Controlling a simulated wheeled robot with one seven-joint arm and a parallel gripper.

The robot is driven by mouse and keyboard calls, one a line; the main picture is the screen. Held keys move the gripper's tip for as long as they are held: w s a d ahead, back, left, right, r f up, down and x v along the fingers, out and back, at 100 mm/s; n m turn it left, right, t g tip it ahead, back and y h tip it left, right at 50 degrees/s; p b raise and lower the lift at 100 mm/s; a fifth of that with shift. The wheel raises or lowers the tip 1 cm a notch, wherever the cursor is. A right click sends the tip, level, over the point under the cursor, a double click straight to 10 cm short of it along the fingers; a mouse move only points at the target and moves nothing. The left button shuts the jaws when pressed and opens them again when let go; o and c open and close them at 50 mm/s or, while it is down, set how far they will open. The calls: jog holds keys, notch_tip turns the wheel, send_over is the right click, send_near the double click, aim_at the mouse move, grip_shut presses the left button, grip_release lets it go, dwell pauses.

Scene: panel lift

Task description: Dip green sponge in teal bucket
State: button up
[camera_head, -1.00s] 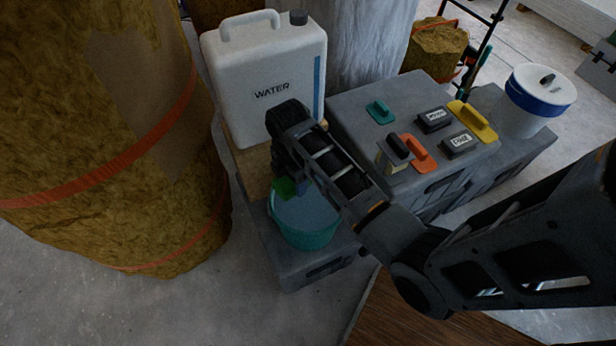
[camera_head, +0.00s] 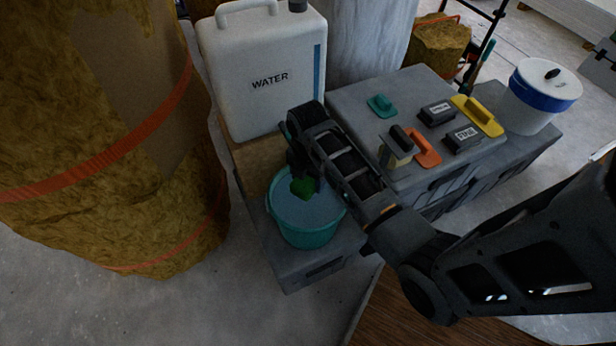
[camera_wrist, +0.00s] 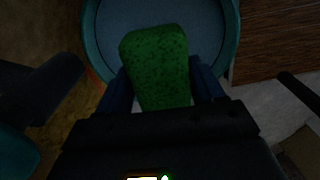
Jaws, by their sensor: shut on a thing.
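The green sponge (camera_wrist: 157,65) is held between the two fingers of my gripper (camera_wrist: 160,88), which is shut on it. In the head view the sponge (camera_head: 303,187) shows as a small green patch over the inside of the teal bucket (camera_head: 306,238). The bucket's rim (camera_wrist: 233,40) curves around the sponge in the wrist view, with blue-grey water below it. I cannot tell whether the sponge touches the water. My gripper (camera_head: 303,172) points down at the bucket's back part, and my arm hides part of the bucket's right side.
A white WATER jug (camera_head: 264,100) stands behind the bucket. A grey case (camera_head: 365,115) to the right carries teal, orange and yellow handled tools and dark labelled blocks. A white tub with a blue band (camera_head: 540,98) stands farther right. A large strapped yellow-brown roll (camera_head: 105,215) stands at left.

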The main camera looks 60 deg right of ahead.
notch_tip(320, 180, down, 3)
jog(key=shift+f+b, duration=0.1)
jog(key=shift+b, duration=1.15)
jog(key=shift+f+b, duration=0.95)
jog(key=shift+f, duration=1.2)
notch_tip(320, 180, up, 9)
jog(key=p, duration=0.9)
jog(key=shift+f, duration=0.15)
